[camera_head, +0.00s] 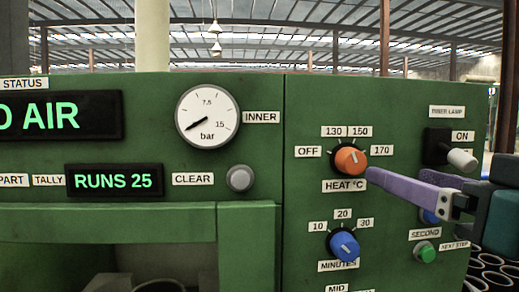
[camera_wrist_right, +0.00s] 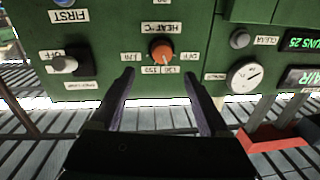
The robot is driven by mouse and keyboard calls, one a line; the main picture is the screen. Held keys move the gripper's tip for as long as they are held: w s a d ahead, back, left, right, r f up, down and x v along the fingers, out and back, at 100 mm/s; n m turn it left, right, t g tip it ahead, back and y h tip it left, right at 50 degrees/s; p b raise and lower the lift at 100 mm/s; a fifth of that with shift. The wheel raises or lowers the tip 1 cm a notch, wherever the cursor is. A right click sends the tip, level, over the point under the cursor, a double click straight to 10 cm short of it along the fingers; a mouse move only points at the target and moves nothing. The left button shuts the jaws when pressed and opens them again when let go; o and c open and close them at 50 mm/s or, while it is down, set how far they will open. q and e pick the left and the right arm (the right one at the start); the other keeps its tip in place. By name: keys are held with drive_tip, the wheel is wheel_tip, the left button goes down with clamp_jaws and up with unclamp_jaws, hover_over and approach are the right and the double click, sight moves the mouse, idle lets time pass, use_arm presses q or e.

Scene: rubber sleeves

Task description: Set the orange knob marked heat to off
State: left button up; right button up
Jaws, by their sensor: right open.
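The orange heat knob (camera_head: 350,160) is on the green panel, with labels OFF at its left, 130 and what looks like 150 above, and 170 at its right. Its pale pointer mark points roughly up, toward the label that looks like 150. My right gripper (camera_head: 396,175) is open, with purple fingers reaching in from the right; one fingertip appears close to the knob's lower right. In the right wrist view, which is upside down, the orange knob (camera_wrist_right: 161,52) lies ahead, between the lines of the open fingers (camera_wrist_right: 159,78). No contact is visible. My left gripper is out of view.
A blue minutes knob (camera_head: 344,245) sits below the heat knob. A white-tipped lamp switch (camera_head: 461,159) and a green button (camera_head: 424,252) are to the right. A gauge (camera_head: 208,117) and a grey clear button (camera_head: 240,178) are to the left.

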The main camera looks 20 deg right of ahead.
sight(357, 163)
drive_tip(key=w+b, duration=0.1)
drive_tip(key=w, duration=0.1)
drive_tip(key=w+b, duration=0.2)
drive_tip(key=w, duration=0.1)
drive_tip(key=w+b, duration=0.2)
drive_tip(key=shift+w+d, duration=0.5)
drive_tip(key=shift+w, duration=0.65)
clamp_jaws()
